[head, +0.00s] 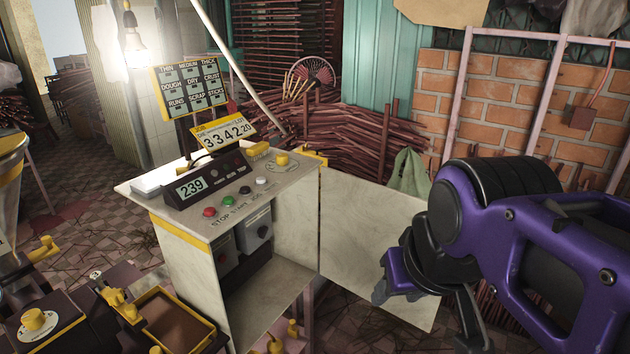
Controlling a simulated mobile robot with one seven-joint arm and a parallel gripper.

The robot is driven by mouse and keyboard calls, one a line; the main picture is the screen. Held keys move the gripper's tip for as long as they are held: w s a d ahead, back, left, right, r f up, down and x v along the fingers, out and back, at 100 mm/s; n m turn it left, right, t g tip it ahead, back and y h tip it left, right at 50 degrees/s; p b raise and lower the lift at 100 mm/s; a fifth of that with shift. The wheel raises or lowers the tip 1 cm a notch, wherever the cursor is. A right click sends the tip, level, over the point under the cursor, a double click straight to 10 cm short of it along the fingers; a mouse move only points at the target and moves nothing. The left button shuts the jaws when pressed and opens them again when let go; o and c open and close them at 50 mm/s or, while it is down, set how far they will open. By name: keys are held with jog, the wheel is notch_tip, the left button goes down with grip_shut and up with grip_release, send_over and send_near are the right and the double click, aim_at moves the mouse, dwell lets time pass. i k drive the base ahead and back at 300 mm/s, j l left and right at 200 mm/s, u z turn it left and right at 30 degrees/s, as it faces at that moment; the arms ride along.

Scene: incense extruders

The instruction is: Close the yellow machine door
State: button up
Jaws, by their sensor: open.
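The machine (185,250) is a pale cabinet with yellow trim, left of centre in the head view. Its door (360,235), a flat pale panel, stands wide open to the right of the cabinet, so the dark inside and a lower shelf show. A yellow piece (318,158) sits at the top corner by the door's hinge side. My gripper (400,285) is open and overlaps the door's right part in the picture. It hides part of that edge. I cannot tell whether it touches the door. Its fingertips are partly hidden.
The cabinet top carries coloured buttons, a display (190,187) and a number sign (222,134). A brown tray (175,318) and yellow-knobbed devices stand at the lower left. Bundles of sticks (350,130) and a brick wall (500,90) are behind the door.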

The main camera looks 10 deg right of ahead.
aim_at(361, 219)
jog(key=k+u, duration=0.25)
jog(key=k+j+u, duration=0.1)
jog(key=u, duration=0.15)
jog(key=k+u, duration=0.1)
jog(key=u, duration=1.25)
jog(key=l+u, duration=0.2)
jog(key=u, duration=0.25)
jog(key=l+u, duration=0.15)
jog(key=u, duration=0.3)
jog(key=k+l, duration=0.15)
jog(key=l, duration=0.3)
jog(key=k+l, duration=0.2)
jog(key=l, duration=0.3)
jog(key=k+l, duration=0.15)
jog(key=l, duration=0.3)
jog(key=k+l, duration=0.15)
jog(key=l, duration=0.35)
jog(key=k+l, duration=0.15)
jog(key=l, duration=0.3)
jog(key=k+l, duration=0.2)
jog(key=l, duration=0.3)
jog(key=k+l, duration=0.15)
jog(key=l, duration=0.3)
jog(key=k+l, duration=0.15)
jog(key=l, duration=0.35)
